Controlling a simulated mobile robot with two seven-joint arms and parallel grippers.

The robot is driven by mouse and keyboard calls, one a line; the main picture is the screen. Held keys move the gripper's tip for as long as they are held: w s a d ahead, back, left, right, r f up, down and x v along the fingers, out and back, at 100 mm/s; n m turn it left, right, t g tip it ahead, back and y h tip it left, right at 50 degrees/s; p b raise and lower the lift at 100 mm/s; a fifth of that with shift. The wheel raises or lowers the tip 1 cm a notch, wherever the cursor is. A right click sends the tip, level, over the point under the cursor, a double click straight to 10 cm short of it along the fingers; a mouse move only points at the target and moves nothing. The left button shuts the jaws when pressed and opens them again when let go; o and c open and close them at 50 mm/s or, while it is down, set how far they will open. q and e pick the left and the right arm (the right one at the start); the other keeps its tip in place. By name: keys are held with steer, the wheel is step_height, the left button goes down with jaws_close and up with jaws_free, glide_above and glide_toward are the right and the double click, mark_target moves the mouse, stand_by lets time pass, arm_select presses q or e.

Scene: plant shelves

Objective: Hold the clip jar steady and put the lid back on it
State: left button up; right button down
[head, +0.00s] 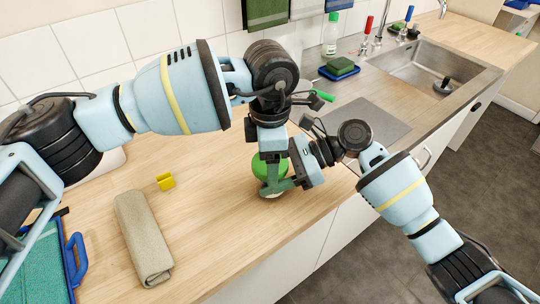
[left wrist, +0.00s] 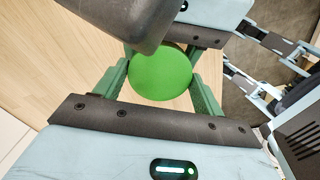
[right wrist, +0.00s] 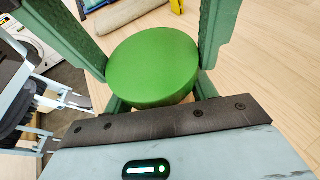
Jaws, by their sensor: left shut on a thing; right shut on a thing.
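The green round lid (head: 263,168) is level at the top of the pale clip jar (head: 263,181), which stands upright on the wooden counter near its front edge. My left gripper (head: 268,158) comes down from above and is shut on the lid. The lid fills the space between the green fingers in the left wrist view (left wrist: 160,75). My right gripper (head: 270,188) reaches in from the right, lower down, and is shut on the jar. In the right wrist view the lid (right wrist: 153,68) hides the jar. I cannot tell whether the lid touches the rim.
A rolled beige towel (head: 143,240) and a small yellow item (head: 166,182) lie left of the jar. A blue-handled teal item (head: 48,268) is at the lower left. A grey mat (head: 368,122), a sponge (head: 340,66) and the sink (head: 432,68) are farther right.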

arm_select(q)
steer(key=shift+m, duration=0.9)
steer(key=o, duration=1.1)
steer(key=shift+r, duration=2.25)
steer(key=shift+c, duration=0.3)
